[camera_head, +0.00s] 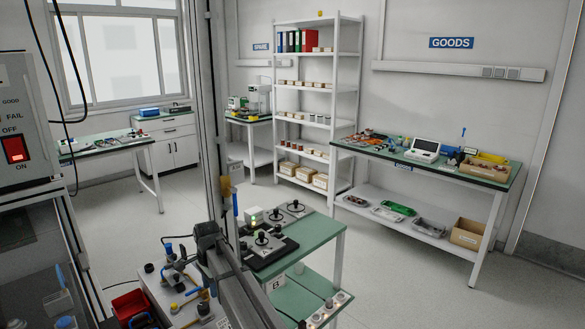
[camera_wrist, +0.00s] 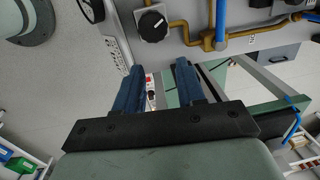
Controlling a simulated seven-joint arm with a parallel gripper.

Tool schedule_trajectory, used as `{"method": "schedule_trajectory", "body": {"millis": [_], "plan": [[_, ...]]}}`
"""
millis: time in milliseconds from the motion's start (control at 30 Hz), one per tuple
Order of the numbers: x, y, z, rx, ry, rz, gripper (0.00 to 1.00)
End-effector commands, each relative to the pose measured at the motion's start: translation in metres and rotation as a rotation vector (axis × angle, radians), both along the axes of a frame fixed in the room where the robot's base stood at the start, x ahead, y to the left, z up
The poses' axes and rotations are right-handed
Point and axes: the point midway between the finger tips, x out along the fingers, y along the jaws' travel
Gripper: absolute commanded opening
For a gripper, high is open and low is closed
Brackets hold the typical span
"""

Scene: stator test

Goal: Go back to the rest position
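My gripper (camera_wrist: 158,72) shows in the wrist view with its two blue fingers apart. The gap between the fingertips is empty, with only distant floor and furniture seen through it. In the wrist view a black knob (camera_wrist: 152,26) on a brass pipe (camera_wrist: 182,34) lies beyond the fingertips, with a blue rod or hose (camera_wrist: 220,22) beside it. I cannot make out my gripper in the head view. No rest position is marked in either view.
A green-topped bench (camera_head: 325,238) carries a black test fixture (camera_head: 268,246) and a box with a green light (camera_head: 257,218). A pipe-and-valve rig (camera_head: 178,285) stands left of it, near a red bin (camera_head: 133,306). A goods table (camera_head: 500,181) stands back right. The right floor is clear.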

Motion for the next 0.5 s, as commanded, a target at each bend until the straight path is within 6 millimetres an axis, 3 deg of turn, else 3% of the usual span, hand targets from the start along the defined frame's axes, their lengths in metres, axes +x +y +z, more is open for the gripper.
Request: {"method": "schedule_trajectory", "body": {"millis": [200, 500], "plan": [[-0.015, -0.033, -0.034, -0.028, 0.047, -0.015, 0.39], [0.020, -0.103, -0.074, -0.058, 0.093, -0.096, 0.39]]}}
